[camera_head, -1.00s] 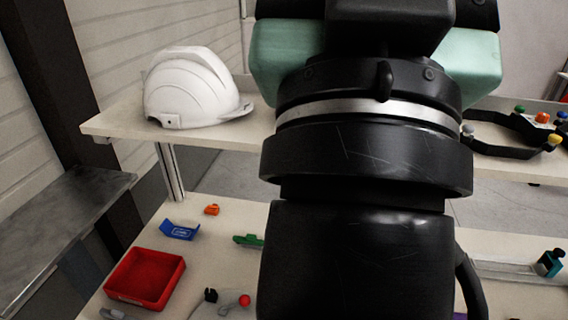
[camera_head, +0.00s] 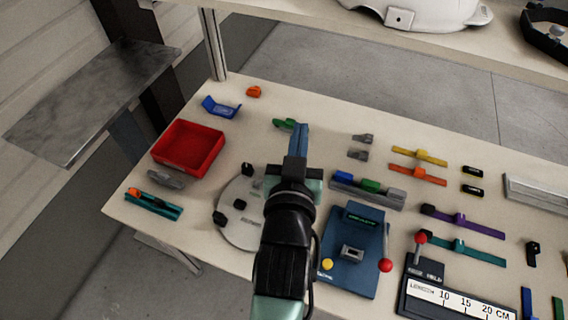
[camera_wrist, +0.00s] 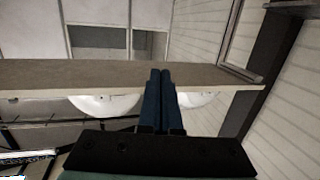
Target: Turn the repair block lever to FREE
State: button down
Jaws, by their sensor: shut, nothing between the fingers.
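A blue block (camera_head: 351,262) lies on the lower table in the head view, with a small green display, a grey square part in its middle and a yellow knob. A lever with a red ball (camera_head: 385,265) stands at its right side. A black block (camera_head: 450,292) with a printed scale stands to its right, and its own red-ball lever (camera_head: 420,239) points up. The lettering is too small to tell which is the repair block. My gripper (camera_head: 301,127) is shut and empty, left of and beyond the blue block. The wrist view shows its blue fingers (camera_wrist: 160,74) together.
A round grey plate (camera_head: 236,222) lies partly behind my arm. A red tray (camera_head: 188,148) is at the left. Coloured sliders and small parts cover the table's right side. A raised shelf (camera_head: 300,12) with a white helmet (camera_head: 440,14) runs along the back.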

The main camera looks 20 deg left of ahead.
jog(key=s+f+g, duration=0.1)
jog(key=s+f, duration=0.2)
jog(key=f, duration=0.3)
jog(key=s+a+f+g, duration=0.1)
jog(key=s+f, duration=0.2)
jog(key=f, duration=0.3)
jog(key=s+f+g, duration=0.2)
jog(key=s+f, duration=0.1)
jog(key=f, duration=0.3)
jog(key=shift+s+a+f+n, duration=0.2)
jog(key=shift+a+f+n, duration=0.05)
jog(key=shift+a+n, duration=0.15)
jog(key=shift+w, duration=0.1)
jog(key=shift+w+a, duration=0.1)
jog(key=shift+w, duration=0.15)
jog(key=x, duration=1.3)
jog(key=shift+w+a+f, duration=0.1)
jog(key=shift+a+f, duration=0.1)
jog(key=shift+a+y+b, duration=0.1)
jog(key=shift+y+b, duration=0.2)
